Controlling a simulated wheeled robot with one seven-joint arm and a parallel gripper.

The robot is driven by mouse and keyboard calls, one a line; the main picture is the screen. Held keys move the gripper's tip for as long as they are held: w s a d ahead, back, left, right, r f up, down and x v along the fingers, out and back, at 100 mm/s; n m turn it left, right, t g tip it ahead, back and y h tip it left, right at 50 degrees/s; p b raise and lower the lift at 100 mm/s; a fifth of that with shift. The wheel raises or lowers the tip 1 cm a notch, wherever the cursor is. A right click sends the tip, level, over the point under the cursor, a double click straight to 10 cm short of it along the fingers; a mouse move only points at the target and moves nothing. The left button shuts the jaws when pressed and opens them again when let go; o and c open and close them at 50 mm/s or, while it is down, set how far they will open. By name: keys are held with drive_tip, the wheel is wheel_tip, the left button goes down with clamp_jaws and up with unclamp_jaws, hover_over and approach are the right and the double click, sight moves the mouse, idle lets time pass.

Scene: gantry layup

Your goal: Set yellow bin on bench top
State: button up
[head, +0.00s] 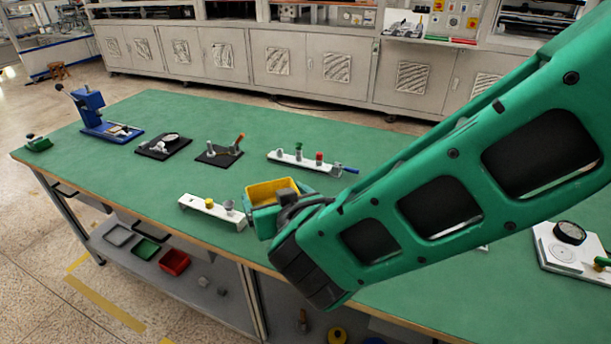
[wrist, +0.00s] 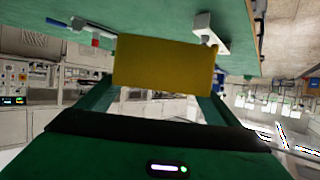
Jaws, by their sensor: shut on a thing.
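The yellow bin (head: 270,187) is over the green bench top (head: 330,222) near its front edge, partly hidden by my gripper. I cannot tell whether it touches the bench. My gripper (head: 286,203) is shut on the bin. In the wrist view the bin's plain yellow wall (wrist: 163,66) fills the space between the two green fingers of my gripper (wrist: 155,98), and the bench top (wrist: 150,14) shows at the upper edge.
A white bar with knobs (head: 212,211) lies just left of the bin; another (head: 300,162) lies behind it. A blue press (head: 92,113) and black plates (head: 163,146) stand further left. A white gauge plate (head: 572,250) sits right.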

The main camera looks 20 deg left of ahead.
drive_tip(key=w+d+f, duration=0.2)
drive_tip(key=w, duration=0.1)
drive_tip(key=w+d+f, duration=0.2)
drive_tip(key=w, duration=0.1)
drive_tip(key=w+d+f, duration=0.2)
drive_tip(key=w, duration=0.1)
drive_tip(key=shift+w+f, duration=0.25)
drive_tip(key=shift+f, duration=0.15)
drive_tip(key=shift+a+f, duration=0.1)
drive_tip(key=shift+f, duration=1.85)
drive_tip(key=shift+f, duration=0.15)
drive_tip(key=o, duration=1)
